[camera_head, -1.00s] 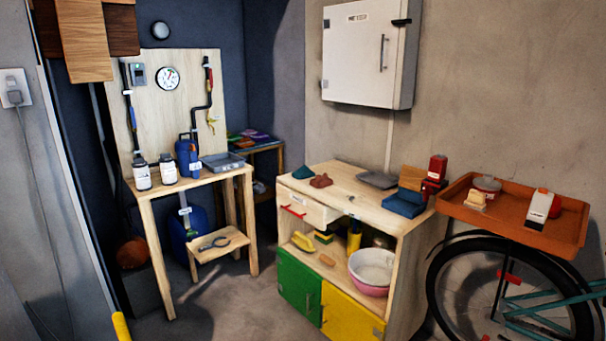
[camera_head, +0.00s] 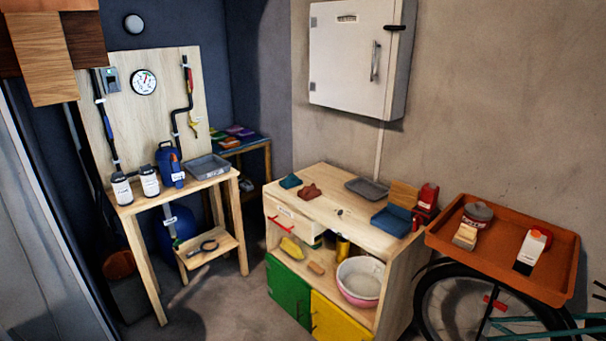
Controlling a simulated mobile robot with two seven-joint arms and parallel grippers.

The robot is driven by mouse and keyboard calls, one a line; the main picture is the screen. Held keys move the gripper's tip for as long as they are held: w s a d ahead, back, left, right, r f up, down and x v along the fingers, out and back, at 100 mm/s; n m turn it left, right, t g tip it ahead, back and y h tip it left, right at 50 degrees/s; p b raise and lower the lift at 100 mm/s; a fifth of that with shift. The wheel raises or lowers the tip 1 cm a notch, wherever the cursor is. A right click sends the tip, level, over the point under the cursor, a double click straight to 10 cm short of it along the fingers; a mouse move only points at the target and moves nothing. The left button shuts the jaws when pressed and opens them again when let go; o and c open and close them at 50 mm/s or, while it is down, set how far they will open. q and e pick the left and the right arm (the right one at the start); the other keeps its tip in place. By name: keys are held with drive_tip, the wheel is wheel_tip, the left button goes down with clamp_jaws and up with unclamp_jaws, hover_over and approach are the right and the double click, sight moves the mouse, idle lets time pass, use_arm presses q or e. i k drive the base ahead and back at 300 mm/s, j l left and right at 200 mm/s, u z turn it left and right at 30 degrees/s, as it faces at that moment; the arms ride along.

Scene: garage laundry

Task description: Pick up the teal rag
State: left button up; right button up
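A small teal rag (camera_head: 290,181) lies crumpled on the back left of the wooden cabinet top (camera_head: 335,225). A reddish-brown rag (camera_head: 310,191) lies just to its right, close beside it. Neither of my grippers shows in the head view, so nothing is seen touching the teal rag.
An orange tray (camera_head: 560,262) sits above a bicycle wheel at right. A wooden bench (camera_head: 190,186) with bottles stands at left. Some floor is clear in front.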

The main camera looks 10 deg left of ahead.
sight(292, 181)
drive_tip(key=i+j+z, duration=0.75)
drive_tip(key=i+j, duration=0.2)
drive_tip(key=i+j+z, duration=0.35)
drive_tip(key=j, duration=0.4)
drive_tip(key=j+z, duration=0.25)
drive_tip(key=j, duration=0.3)
drive_tip(key=j+z, duration=0.2)
drive_tip(key=j, duration=0.3)
drive_tip(key=k+j+z, duration=0.1)
drive_tip(key=j+z, duration=0.15)
drive_tip(key=j, duration=0.3)
drive_tip(key=k+j+z, duration=0.2)
drive_tip(key=j, duration=0.3)
drive_tip(key=i, duration=0.1)
